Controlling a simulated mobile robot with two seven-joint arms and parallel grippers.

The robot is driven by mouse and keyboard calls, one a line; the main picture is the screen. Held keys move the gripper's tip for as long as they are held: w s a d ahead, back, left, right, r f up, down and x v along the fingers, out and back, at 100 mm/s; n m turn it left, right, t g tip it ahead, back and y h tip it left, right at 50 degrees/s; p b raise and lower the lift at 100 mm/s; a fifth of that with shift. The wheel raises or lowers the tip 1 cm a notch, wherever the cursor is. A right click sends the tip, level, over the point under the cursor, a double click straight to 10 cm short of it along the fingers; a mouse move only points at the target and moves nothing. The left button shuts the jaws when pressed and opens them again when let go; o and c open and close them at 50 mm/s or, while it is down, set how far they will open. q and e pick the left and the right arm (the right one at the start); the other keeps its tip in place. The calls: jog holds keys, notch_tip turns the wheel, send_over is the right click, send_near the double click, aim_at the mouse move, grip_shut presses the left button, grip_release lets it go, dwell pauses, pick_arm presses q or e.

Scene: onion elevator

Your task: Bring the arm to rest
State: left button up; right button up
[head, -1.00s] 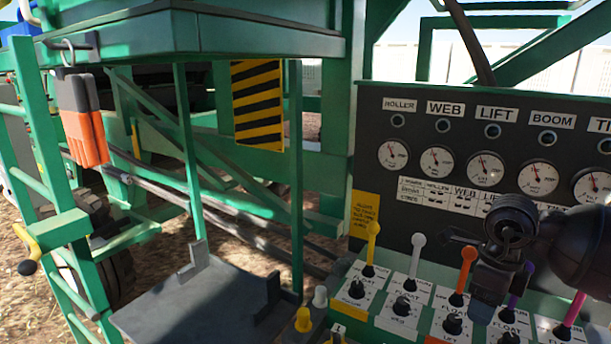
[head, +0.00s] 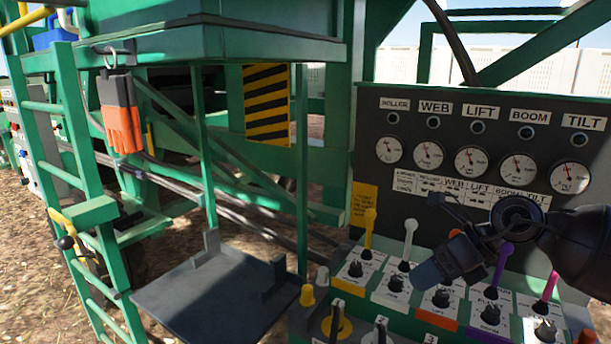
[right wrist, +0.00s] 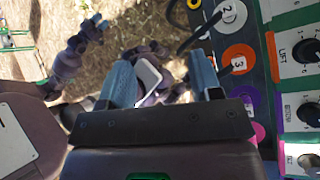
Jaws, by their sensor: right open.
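My right gripper (head: 428,284) hangs in front of the control panel (head: 400,110), over the row of levers, its fingers toward the lower left. It covers part of the lever with the orange base. In the right wrist view its two blue-grey fingers (right wrist: 163,78) are apart. A pale piece shows between them in the picture; I cannot tell its depth, and nothing looks gripped. A dark jointed arm, probably my left one, shows at the upper left of the wrist view; its jaws are too small to read. The head view shows no left gripper.
Yellow (head: 368,222), white (head: 408,238), purple (head: 502,258) and pink (head: 549,287) levers stand close around the right gripper. Left of them are a dark tray (head: 215,298), a green ladder (head: 85,170) and hanging orange gloves (head: 122,118). Ground shows between the frames.

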jog(key=w+a+r+m+t+y, duration=0.2)
jog(key=a+r+m+t+y, duration=0.4)
jog(key=m+y, duration=0.3)
jog(key=s+d+f+m+t+h, duration=0.1)
jog(key=d+f+m+t+h, duration=0.25)
jog(key=f+m, duration=0.4)
jog(key=d+f+m+t+h, duration=0.2)
jog(key=f+m+h, duration=0.3)
jog(key=f+m, duration=0.3)
jog(key=s+d+f+m+t+h, duration=0.1)
jog(key=d+f+m+t+h, duration=0.25)
jog(key=f+m, duration=0.45)
pick_arm(q)
jog(key=shift+s+a+f, duration=0.1)
jog(key=shift+s+f, duration=0.2)
jog(key=shift+s, duration=0.15)
pick_arm(e)
jog(key=s+d+f+m+g+h, duration=0.2)
jog(key=s+f+m, duration=0.3)
jog(key=s+f, duration=0.4)
jog(key=s+d+f+m+g+h, duration=0.1)
jog(key=s+f+m+g+h, duration=0.2)
jog(key=s+f, duration=0.6)
jog(key=s+m, duration=0.2)
jog(key=s, duration=0.3)
jog(key=shift+d+m+g+h, duration=0.3)
jog(key=shift+d+m, duration=0.05)
pick_arm(q)
jog(key=shift+w+r, duration=0.1)
jog(key=shift+w, duration=0.15)
